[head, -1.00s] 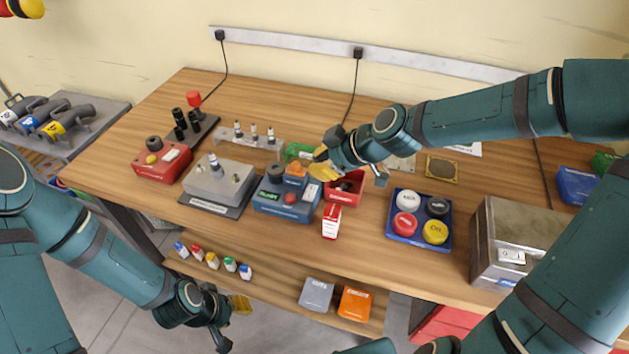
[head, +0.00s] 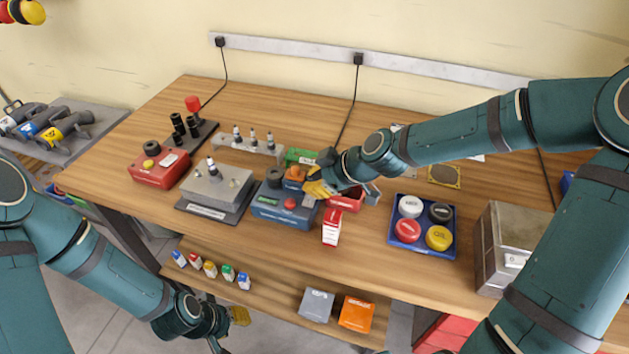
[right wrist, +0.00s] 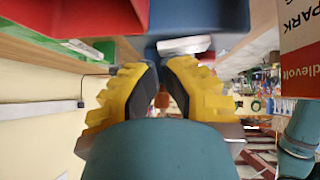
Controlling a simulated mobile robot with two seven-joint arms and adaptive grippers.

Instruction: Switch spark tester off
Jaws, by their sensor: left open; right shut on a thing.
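A blue box (head: 284,208), which looks like the spark tester, stands mid-table near the front edge. It has a dark round knob, a small display, a red button and an orange part (head: 294,174) at its back right. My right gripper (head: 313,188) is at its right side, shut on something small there. The right wrist view shows the yellow fingers (right wrist: 155,80) close together just before the blue body (right wrist: 198,15); a pale bar (right wrist: 184,45) is by their tips. What they grip is mostly hidden. My left gripper (head: 232,325) is open, low by the shelf, partly hidden.
A red tray (head: 347,203) and a red-white carton (head: 331,228) are close to my right gripper. A grey block with a plug (head: 216,185) stands left of the blue box. A blue tray of coloured caps (head: 421,248) is at the right.

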